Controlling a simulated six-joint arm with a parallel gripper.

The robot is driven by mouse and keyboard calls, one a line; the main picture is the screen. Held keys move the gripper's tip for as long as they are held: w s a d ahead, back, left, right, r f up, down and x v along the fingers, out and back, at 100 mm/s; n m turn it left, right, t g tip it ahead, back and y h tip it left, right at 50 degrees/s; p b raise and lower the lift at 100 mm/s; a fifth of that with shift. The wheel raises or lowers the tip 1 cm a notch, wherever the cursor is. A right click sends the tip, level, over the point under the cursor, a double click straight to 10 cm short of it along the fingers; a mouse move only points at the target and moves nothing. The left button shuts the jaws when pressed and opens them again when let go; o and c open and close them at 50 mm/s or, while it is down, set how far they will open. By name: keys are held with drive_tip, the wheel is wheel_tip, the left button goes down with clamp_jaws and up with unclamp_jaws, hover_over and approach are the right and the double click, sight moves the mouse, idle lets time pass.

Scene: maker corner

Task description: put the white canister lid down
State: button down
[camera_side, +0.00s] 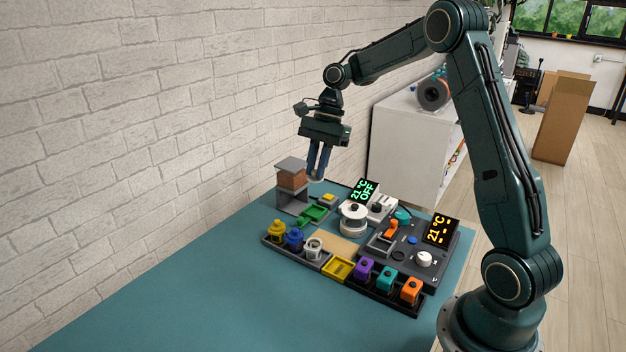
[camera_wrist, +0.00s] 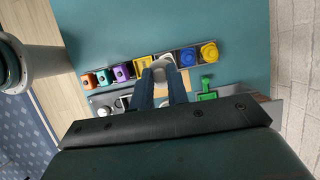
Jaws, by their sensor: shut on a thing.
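My gripper (camera_side: 318,172) hangs high above the back of the work area, fingers pointing down, well clear of everything below. It is shut on the white canister lid (camera_side: 316,180), a small pale piece at the fingertips, mostly hidden by them. The white canister (camera_side: 314,248) stands at the right end of the left dark rack, beside the blue canister (camera_side: 294,238) and yellow canister (camera_side: 277,230). Its top looks open with a dark middle. In the wrist view my fingers (camera_wrist: 161,73) cover part of the row, and pale surfaces between them are hard to tell apart.
The teal tabletop (camera_side: 190,300) is clear at front left.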

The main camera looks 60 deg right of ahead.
drive_tip(key=shift+d+f, duration=0.1)
drive_tip(key=s+d+f+m+t+h, duration=0.1)
drive_tip(key=s+d+f+m+t, duration=0.2)
drive_tip(key=s+d+f+m, duration=0.35)
hover_over(344, 252)
drive_tip(key=d, duration=0.1)
drive_tip(key=shift+m, duration=0.35)
drive_tip(key=f, duration=1.4)
drive_tip(key=shift+s+d+f, duration=0.15)
drive_tip(key=shift+s+f, duration=0.25)
drive_tip(key=shift+f, duration=0.1)
drive_tip(key=shift+f, duration=1.8)
drive_tip(key=shift+f, duration=0.1)
drive_tip(key=c, duration=1.4)
unclamp_jaws()
drive_tip(key=shift+o, duration=0.2)
